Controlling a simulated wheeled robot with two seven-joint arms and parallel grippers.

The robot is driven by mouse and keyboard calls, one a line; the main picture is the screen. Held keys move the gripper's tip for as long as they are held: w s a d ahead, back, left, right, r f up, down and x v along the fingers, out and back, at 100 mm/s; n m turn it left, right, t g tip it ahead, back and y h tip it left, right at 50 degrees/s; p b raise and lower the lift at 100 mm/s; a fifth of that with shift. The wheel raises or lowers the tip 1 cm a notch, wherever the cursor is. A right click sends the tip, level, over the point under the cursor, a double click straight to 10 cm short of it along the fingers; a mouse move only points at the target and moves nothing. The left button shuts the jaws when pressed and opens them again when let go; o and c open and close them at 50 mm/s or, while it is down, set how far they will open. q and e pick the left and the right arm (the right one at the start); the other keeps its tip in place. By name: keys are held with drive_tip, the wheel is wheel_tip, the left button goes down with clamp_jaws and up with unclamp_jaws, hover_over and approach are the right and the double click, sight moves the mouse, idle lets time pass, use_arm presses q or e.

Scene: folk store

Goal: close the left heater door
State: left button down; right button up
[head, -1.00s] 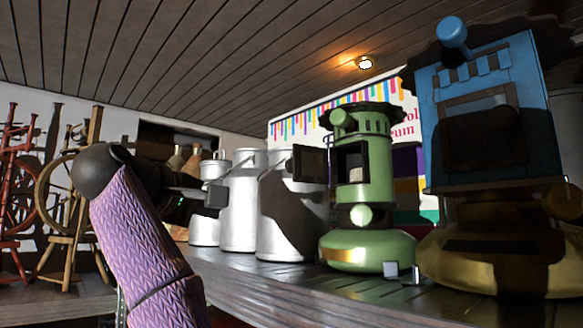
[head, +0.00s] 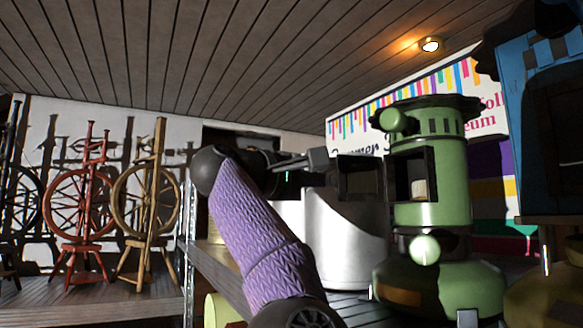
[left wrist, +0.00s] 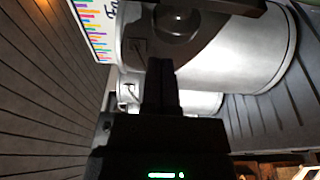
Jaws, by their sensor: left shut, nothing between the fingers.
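The left heater is green (head: 432,190), with a dark ruffled top and a wide round base, standing on the shelf. Its dark square door (head: 360,178) stands open, swung out to the left, and the opening shows a pale burner (head: 418,188) inside. My left gripper (head: 321,160) is shut and empty, beside the door's outer left edge; I cannot tell if it touches. In the left wrist view, the shut fingers (left wrist: 161,68) point toward a metal can, and a dark bar across the top may be the door. My right gripper is not in view.
Metal milk cans (head: 345,240) stand behind and left of the green heater. A blue heater (head: 548,120) stands close on its right. Spinning wheels (head: 82,205) stand on a shelf at the left. The shelf edge runs below my left arm.

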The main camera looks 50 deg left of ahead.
sight(356, 180)
use_arm(q)
drive_tip(key=shift+s+d+f, duration=0.1)
drive_tip(key=shift+s+d, duration=0.2)
drive_tip(key=shift+d, duration=0.35)
drive_tip(key=shift+s+d, duration=0.3)
drive_tip(key=shift+d, duration=0.3)
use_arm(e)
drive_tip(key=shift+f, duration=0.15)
